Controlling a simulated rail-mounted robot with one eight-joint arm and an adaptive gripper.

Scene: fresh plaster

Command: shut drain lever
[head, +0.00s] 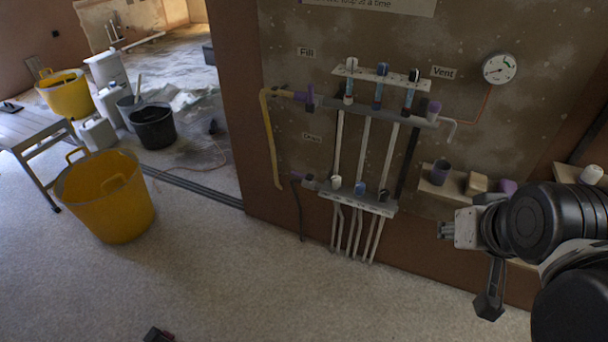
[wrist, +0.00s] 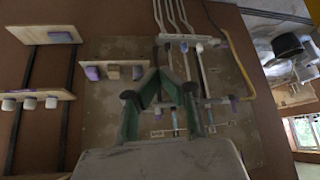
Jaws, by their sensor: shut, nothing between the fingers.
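The drain valve (head: 311,183) is at the left end of the lower manifold (head: 352,198), below the "Drain" label (head: 311,137), with a dark hose hanging from it. Its lever is small and dim there; I cannot tell which way it is turned. My gripper (head: 444,230) is at the right in the head view, in front of the wall panel, well right of the valve and apart from it. In the wrist view, the green fingers (wrist: 160,77) lean together at their tips and hold nothing. The lower manifold (wrist: 185,38) shows upside down beyond them.
The upper manifold (head: 375,109) and a purple fill lever (head: 310,96) are above. A gauge (head: 499,68) hangs at upper right. A yellow tub (head: 105,205) stands left; the floor before the panel is clear.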

